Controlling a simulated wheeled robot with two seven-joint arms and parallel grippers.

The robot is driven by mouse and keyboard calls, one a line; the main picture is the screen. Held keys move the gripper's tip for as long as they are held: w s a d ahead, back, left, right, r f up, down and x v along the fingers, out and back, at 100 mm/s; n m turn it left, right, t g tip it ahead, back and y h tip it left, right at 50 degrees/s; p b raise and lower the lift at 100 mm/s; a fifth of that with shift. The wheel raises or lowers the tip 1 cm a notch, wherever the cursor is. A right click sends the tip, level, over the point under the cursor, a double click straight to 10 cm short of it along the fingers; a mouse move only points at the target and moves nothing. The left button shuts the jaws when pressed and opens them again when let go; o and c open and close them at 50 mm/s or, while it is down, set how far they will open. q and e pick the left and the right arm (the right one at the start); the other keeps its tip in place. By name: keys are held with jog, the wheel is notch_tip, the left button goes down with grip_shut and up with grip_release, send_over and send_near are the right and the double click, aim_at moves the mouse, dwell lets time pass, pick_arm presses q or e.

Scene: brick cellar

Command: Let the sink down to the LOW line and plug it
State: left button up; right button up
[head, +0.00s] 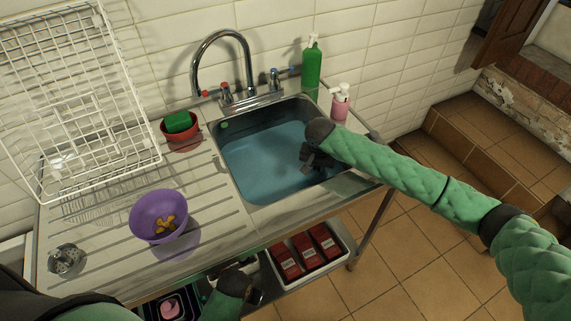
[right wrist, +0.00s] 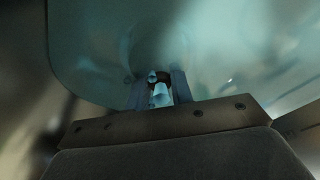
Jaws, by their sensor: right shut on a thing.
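The steel sink (head: 262,200) holds blue-tinted water (head: 262,160); no LOW line can be read on its walls. A small green mark (head: 226,124) shows on the back left wall. My right gripper (head: 312,160) reaches into the basin at its right side. In the right wrist view its fingers (right wrist: 158,92) are shut on a small pale piece with a dark band, seemingly the plug (right wrist: 160,97). The drain hole cannot be made out. My left gripper (head: 256,296) is low at the counter's front edge, its fingers mostly hidden.
A tap (head: 247,70) arches behind the basin. A green bottle (head: 312,65) and pink soap dispenser (head: 340,104) stand behind right. On the drainboard are a red bowl with green sponge (head: 180,122), a purple bowl (head: 158,215) and a white rack (head: 70,100). Red boxes (head: 305,252) sit below.

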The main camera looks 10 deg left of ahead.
jog(key=shift+f, duration=1.2)
jog(key=o, duration=0.8)
jog(key=shift+o, duration=0.2)
